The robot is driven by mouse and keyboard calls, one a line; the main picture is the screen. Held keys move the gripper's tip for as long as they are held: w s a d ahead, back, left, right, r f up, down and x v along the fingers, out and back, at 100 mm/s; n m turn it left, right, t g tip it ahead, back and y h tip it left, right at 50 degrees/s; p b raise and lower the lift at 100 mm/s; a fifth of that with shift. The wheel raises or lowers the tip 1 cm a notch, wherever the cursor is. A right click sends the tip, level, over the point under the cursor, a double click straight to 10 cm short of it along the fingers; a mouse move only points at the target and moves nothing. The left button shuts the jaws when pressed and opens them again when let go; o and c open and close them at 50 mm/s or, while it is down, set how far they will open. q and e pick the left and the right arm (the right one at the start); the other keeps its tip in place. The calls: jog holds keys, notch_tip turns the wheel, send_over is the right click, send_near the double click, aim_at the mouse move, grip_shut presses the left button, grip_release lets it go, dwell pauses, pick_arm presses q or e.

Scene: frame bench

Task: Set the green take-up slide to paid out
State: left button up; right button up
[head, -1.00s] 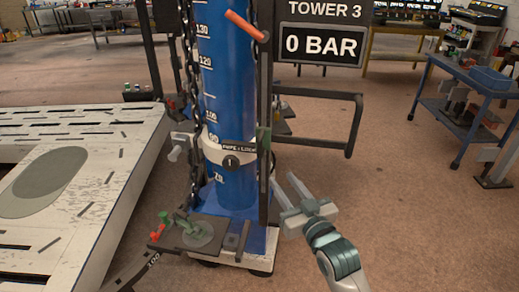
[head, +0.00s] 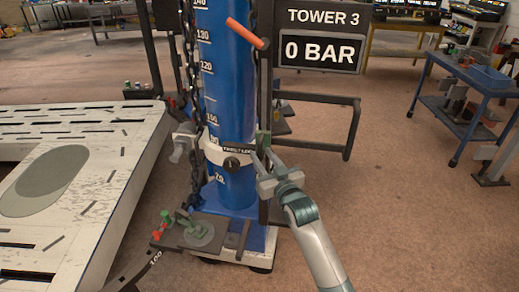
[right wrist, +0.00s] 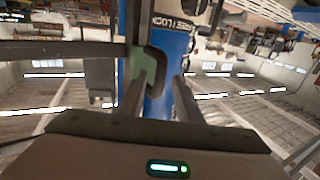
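The green take-up slide (head: 263,138) is a small green block on the dark upright rail at the right side of the blue tower (head: 232,180). It also shows in the right wrist view (right wrist: 137,62), partly behind a finger and a dark bracket. My right gripper (head: 263,155) is open, its fingertips close to the slide, just below it in the head view. In the right wrist view (right wrist: 163,85) the two fingers are apart, with the blue tower beyond them. I cannot tell whether they touch the slide. My left gripper is not in view.
A white collar (head: 212,152) circles the tower. A chain (head: 196,120) hangs at its left. An orange bar (head: 245,33) sticks out above. A display (head: 320,47) reads 0 BAR. A slotted white table (head: 95,165) stands left.

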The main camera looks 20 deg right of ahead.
aim_at(261, 153)
jog(key=shift+w+a, duration=0.15)
jog(key=shift+w, duration=1.3)
jog(key=shift+c, duration=0.3)
grip_shut()
